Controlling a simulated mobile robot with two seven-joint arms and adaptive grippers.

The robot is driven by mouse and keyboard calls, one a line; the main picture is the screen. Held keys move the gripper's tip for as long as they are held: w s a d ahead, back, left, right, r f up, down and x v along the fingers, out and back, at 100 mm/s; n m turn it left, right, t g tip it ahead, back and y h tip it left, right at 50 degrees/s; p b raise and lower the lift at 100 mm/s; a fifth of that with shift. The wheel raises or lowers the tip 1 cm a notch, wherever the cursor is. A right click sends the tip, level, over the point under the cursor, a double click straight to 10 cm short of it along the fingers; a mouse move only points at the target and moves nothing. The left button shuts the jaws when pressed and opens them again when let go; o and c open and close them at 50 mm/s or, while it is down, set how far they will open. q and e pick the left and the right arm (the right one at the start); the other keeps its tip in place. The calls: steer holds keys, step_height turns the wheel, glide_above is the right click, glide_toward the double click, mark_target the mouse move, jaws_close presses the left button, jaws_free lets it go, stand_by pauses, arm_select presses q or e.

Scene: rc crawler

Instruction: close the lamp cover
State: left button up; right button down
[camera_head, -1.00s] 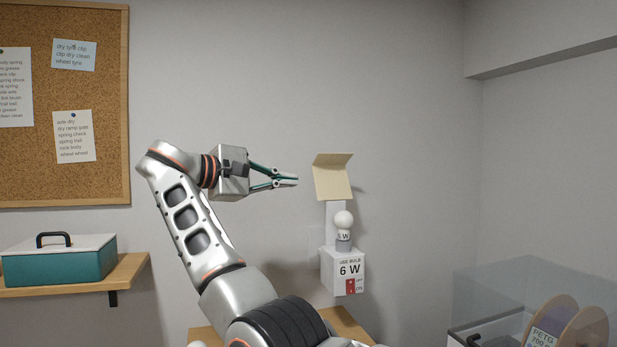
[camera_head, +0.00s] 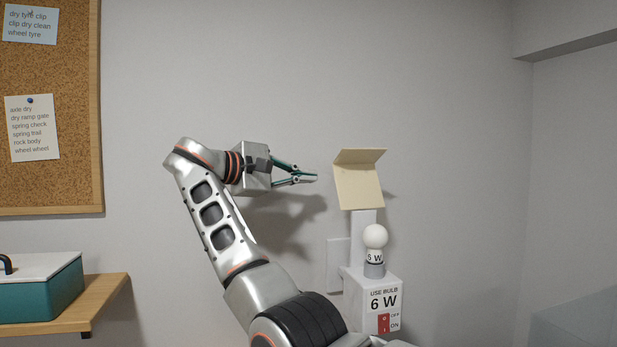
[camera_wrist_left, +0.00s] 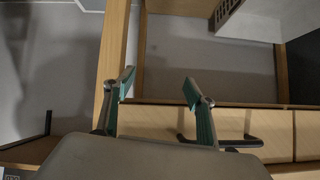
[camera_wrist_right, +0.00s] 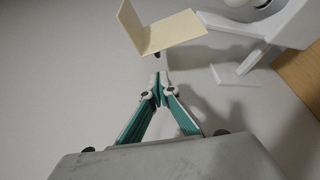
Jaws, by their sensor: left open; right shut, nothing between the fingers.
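The cream lamp cover (camera_head: 360,182) is swung up, above the white bulb (camera_head: 375,237) on the wall lamp (camera_head: 374,292). It also shows at the top of the right wrist view (camera_wrist_right: 160,32). The bulb reads "5 W" or "6 W", hard to tell; the lamp base is marked "USE BULB 6 W" and has a red switch (camera_head: 384,323). My right gripper (camera_head: 316,176) is shut and empty, left of the cover and apart from it. It also shows shut in the right wrist view (camera_wrist_right: 160,80). My left gripper (camera_wrist_left: 158,80) is open and empty, away from the lamp.
A teal box with a white lid (camera_head: 42,290) stands on a wooden shelf (camera_head: 100,300) at left. A cork board (camera_head: 45,120) hangs above. A clear case (camera_head: 580,322) is at the lower right. The left wrist view shows wooden furniture with a dark handle (camera_wrist_left: 225,141).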

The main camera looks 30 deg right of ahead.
mark_target(361, 182)
arm_select(q)
steer(key=shift+s+a+f+p, duration=0.15)
steer(key=shift+s+a+p, duration=0.1)
steer(key=shift+p, duration=0.15)
arm_select(e)
steer(key=d, duration=0.5)
steer(key=w+d+f, duration=0.1)
steer(key=d, duration=0.1)
steer(key=shift+w+d+f, duration=0.1)
steer(key=shift+d, duration=0.3)
arm_select(q)
steer(key=shift+w+a, duration=0.1)
arm_select(e)
steer(key=shift+d, duration=0.1)
